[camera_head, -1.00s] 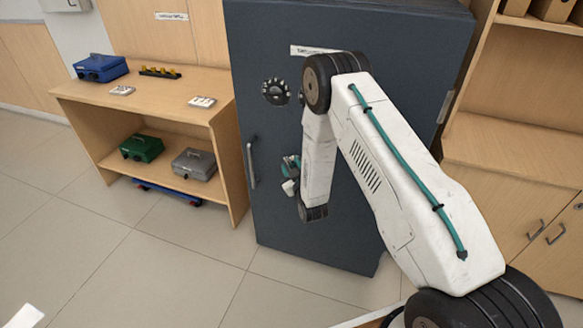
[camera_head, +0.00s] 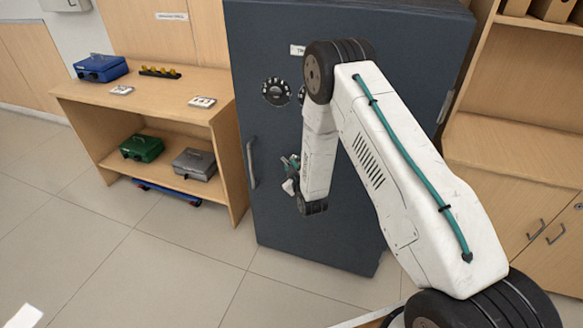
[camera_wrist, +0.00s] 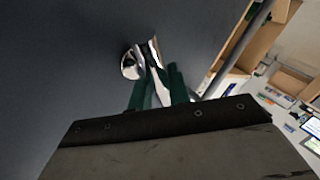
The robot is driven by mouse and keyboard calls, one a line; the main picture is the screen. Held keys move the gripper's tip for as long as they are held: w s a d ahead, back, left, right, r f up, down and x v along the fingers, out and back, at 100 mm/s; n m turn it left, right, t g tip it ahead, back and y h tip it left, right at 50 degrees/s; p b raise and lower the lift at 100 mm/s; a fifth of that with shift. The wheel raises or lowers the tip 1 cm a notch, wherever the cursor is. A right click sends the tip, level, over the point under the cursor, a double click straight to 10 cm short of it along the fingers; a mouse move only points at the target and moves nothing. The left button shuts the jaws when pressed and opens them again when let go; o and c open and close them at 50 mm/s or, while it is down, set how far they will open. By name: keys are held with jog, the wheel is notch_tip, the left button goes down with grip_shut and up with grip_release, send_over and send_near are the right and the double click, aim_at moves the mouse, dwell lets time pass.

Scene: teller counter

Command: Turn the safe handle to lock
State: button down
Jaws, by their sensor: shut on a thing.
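The dark blue-grey safe door (camera_head: 290,215) stands closed in the head view. It carries a black dial (camera_head: 276,92) at upper left and a vertical grey pull bar (camera_head: 251,163) at its left edge. In the wrist view, the shiny safe handle (camera_wrist: 132,64) has a round hub on the door and a lever. My gripper (camera_wrist: 157,80), with green fingers, is shut on the handle's lever.
A wooden shelf desk left of the safe holds a blue cash box (camera_head: 101,68), with a green box (camera_head: 142,148) and a grey box (camera_head: 194,164) below. A wooden cabinet (camera_head: 510,170) stands right.

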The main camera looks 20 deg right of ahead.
jog(key=n+g+h, duration=0.1)
jog(key=n+g, duration=0.2)
jog(key=shift+a+h, duration=0.1)
jog(key=shift+h, duration=0.2)
jog(key=shift+f+n+g+h, duration=0.1)
jog(key=shift+n+g+h, duration=0.6)
jog(key=shift+n+g, duration=0.45)
jog(key=c, duration=1.3)
grip_release()
jog(key=shift+c, duration=0.2)
jog(key=v, duration=0.7)
jog(key=shift+s+r, duration=0.2)
jog(key=shift+s, duration=0.1)
